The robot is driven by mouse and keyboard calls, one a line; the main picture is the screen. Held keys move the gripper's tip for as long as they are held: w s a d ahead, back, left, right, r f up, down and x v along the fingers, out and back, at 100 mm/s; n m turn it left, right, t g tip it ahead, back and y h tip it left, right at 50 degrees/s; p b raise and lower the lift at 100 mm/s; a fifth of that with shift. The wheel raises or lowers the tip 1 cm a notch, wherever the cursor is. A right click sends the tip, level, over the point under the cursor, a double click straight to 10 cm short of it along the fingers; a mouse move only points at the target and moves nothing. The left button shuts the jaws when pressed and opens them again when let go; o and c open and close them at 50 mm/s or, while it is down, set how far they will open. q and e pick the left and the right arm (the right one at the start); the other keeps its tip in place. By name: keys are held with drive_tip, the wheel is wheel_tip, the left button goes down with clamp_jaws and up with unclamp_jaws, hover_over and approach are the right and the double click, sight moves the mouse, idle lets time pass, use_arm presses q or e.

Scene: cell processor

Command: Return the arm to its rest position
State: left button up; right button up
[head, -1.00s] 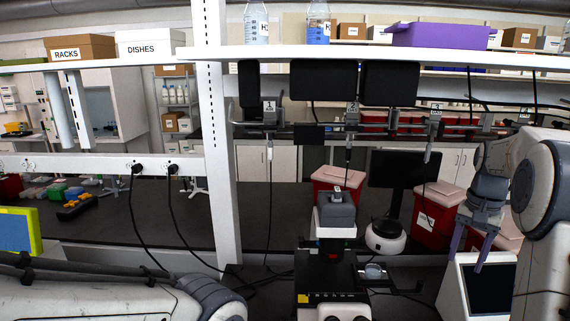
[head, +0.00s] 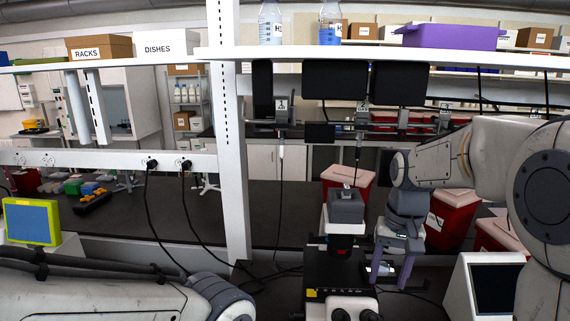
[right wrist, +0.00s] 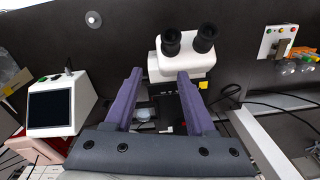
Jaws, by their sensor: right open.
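My right gripper (head: 392,268) has purple fingers pointing down and stands just right of the microscope (head: 345,215) in the head view. In the right wrist view its two fingers (right wrist: 158,98) are spread apart with nothing held between them. A small clear round dish (right wrist: 145,114) lies beyond and below the fingers, by the microscope's stage; in the head view it is partly hidden by the gripper. My left arm (head: 110,295) lies along the lower left of the head view, and its gripper is not shown.
A white device with a dark screen (head: 493,288) stands right of the gripper. Red bins (head: 452,217) stand behind. A shelf (head: 380,58) with bottles and a purple box (head: 452,36) runs above. Black cables hang left of the microscope.

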drive_tip(key=s+a+f+n, duration=0.1)
drive_tip(key=s+a+n, duration=0.3)
drive_tip(key=s+a, duration=0.5)
drive_tip(key=s+a+f+n, duration=0.3)
drive_tip(key=s+a, duration=0.1)
drive_tip(key=s, duration=0.3)
drive_tip(key=s+a+f+n, duration=0.2)
drive_tip(key=s+a+n, duration=0.15)
drive_tip(key=s, duration=0.35)
wheel_tip(320, 180, down, 14)
drive_tip(key=b, duration=1.5)
drive_tip(key=shift+w+d+f+y, duration=0.15)
drive_tip(key=shift+d+f+y, duration=0.1)
drive_tip(key=shift+y, duration=0.15)
drive_tip(key=shift+c, duration=0.4)
drive_tip(key=shift+d, duration=0.1)
